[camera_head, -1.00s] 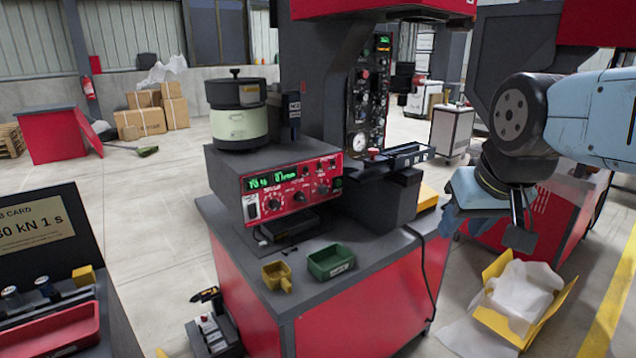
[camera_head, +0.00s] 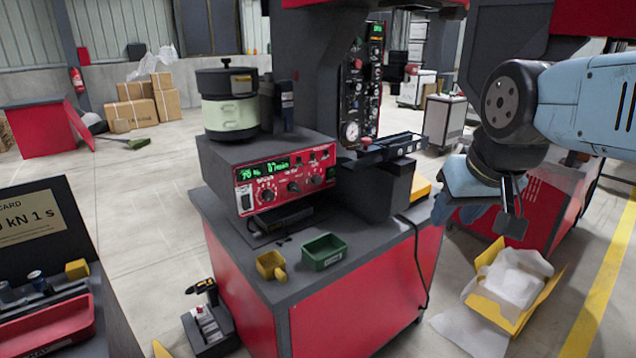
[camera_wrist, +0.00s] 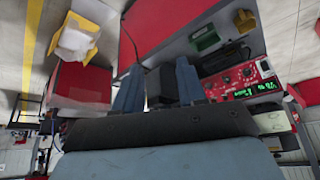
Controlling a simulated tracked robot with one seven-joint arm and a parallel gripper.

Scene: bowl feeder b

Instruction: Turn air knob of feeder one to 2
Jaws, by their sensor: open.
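The feeder's red control panel (camera_head: 286,181) has a green lit display (camera_head: 264,170) and several black knobs, among them a left knob (camera_head: 267,196), a middle knob (camera_head: 293,187) and a right knob (camera_head: 317,180). Their labels are too small to read. The bowl feeder (camera_head: 229,103) stands on top of the control box. The panel also shows upside down in the wrist view (camera_wrist: 240,80), right of the fingers. My gripper (camera_wrist: 158,75) is open and empty, its two blue-grey fingers apart. In the head view my gripper (camera_head: 478,212) hangs right of the feeder, well away from the panel.
A dark linear track (camera_head: 390,148) juts out between panel and arm. A black cable (camera_head: 421,262) hangs down the bench's right side. A yellow box (camera_head: 508,285) lies on the floor.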

